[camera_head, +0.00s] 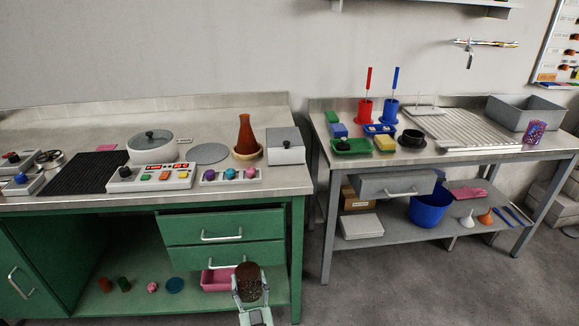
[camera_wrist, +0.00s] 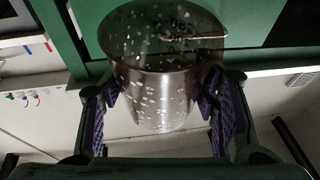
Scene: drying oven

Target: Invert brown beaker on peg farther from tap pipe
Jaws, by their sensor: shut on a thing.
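My gripper (camera_head: 251,294) is low in front of the green drawers, in the open area before the left bench. It is shut on a brown beaker (camera_head: 249,276) with pale speckles. In the wrist view the beaker (camera_wrist: 160,85) sits between two purple-padded fingers, with its wide rim toward the top of the picture and dark markings near it. A ribbed draining board (camera_head: 465,128) lies on the right bench, with a small pale fixture (camera_head: 427,103) at its back left.
The left bench (camera_head: 222,187) holds a hot plate, a brown flask (camera_head: 246,135) and a grey box. Red (camera_head: 365,107) and blue (camera_head: 391,107) brush holders, small trays and a black bowl stand left of the draining board. A grey basin (camera_head: 525,113) is at right. A floor gap separates the benches.

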